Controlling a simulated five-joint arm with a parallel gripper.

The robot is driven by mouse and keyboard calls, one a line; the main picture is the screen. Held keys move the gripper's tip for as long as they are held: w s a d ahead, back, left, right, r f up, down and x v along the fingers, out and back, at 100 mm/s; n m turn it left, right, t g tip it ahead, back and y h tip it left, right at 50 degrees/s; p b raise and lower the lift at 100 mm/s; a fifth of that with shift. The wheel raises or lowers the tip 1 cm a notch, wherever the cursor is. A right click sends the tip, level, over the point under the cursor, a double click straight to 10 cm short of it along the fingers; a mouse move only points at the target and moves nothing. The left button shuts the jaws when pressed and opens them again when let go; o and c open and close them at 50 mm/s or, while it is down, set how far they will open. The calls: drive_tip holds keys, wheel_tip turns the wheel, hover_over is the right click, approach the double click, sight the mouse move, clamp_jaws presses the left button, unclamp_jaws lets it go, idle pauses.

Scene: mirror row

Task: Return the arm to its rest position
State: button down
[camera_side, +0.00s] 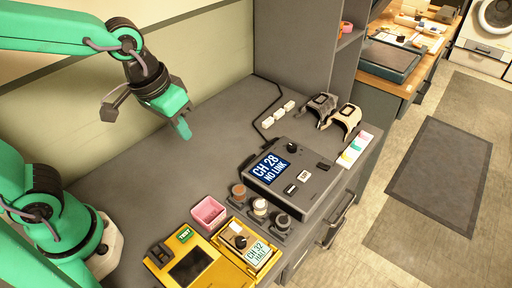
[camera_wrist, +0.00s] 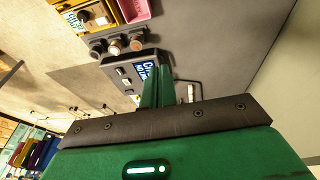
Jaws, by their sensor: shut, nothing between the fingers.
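My gripper (camera_side: 184,130) is at the end of my green arm, raised above the back left part of the grey worktop (camera_side: 140,165) near the wall. Its fingers are shut with nothing between them. In the wrist view the closed green fingers (camera_wrist: 157,92) point away from the camera, in front of the grey box. My gripper is clear of every object on the worktop in the side view.
A grey box (camera_side: 318,190) reads "CH 28 NO LINK". In front are several knobs (camera_side: 260,208), a pink bin (camera_side: 208,213) and a yellow tester (camera_side: 190,262). The worktop's left middle is bare.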

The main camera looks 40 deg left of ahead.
drive_tip(key=s+a+r+t+y, duration=0.1)
drive_tip(key=s+a+r+t, duration=0.1)
drive_tip(key=a, duration=0.6)
drive_tip(key=shift+s+a+r+t, duration=0.3)
drive_tip(key=shift+s+r, duration=0.45)
drive_tip(key=shift+s, duration=0.55)
